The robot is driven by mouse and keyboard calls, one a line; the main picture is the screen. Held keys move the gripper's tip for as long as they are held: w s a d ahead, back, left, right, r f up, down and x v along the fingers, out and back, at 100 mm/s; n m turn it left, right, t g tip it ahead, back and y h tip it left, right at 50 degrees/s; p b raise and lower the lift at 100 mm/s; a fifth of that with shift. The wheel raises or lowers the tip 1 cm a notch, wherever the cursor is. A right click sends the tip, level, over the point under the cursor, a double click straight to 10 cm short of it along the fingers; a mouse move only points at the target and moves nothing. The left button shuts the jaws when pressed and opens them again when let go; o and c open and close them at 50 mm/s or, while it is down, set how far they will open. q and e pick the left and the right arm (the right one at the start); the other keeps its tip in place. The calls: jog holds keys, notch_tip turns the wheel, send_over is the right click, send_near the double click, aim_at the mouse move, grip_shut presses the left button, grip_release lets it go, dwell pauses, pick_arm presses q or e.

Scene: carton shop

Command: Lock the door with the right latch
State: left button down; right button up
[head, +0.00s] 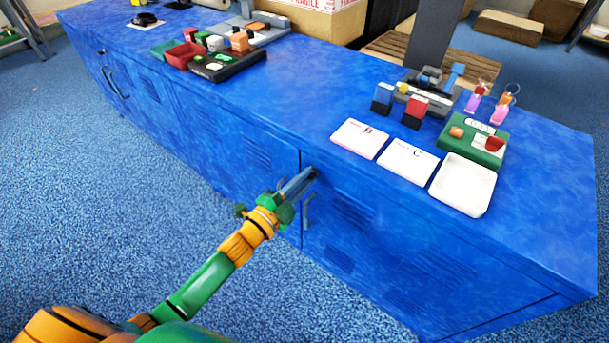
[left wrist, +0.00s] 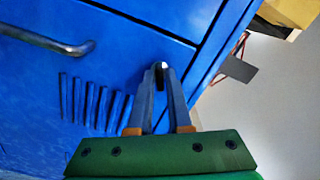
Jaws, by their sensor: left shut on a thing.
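My left gripper (head: 308,177) reaches the top corner of the blue cabinet door (head: 385,245), just under the counter's front edge. In the left wrist view its fingers (left wrist: 161,85) are closed around the small latch knob, a dark piece with a pale tip (left wrist: 159,66). The fingers hide most of the latch, so its turn is hard to tell. The door's grey bar handle (head: 308,210) is just below the gripper; it also shows in the left wrist view (left wrist: 50,40). The door looks flush with the cabinet front. My right gripper is in neither view.
A red tray (head: 185,55) and a dark tray stand farther left. Blue carpet in front is clear.

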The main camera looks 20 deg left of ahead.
pick_arm(q)
jog(key=shift+n+p, duration=1.85)
jog(key=shift+n, duration=4.45)
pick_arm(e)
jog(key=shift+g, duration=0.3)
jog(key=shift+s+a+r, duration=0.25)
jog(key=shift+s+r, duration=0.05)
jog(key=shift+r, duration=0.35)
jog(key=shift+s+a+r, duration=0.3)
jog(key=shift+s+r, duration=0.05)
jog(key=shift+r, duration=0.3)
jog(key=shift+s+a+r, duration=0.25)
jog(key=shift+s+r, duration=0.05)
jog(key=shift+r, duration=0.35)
pick_arm(q)
jog(key=c, duration=0.9)
grip_release()
jog(key=shift+c, duration=0.2)
jog(key=p+v, duration=0.1)
jog(key=v, duration=0.6)
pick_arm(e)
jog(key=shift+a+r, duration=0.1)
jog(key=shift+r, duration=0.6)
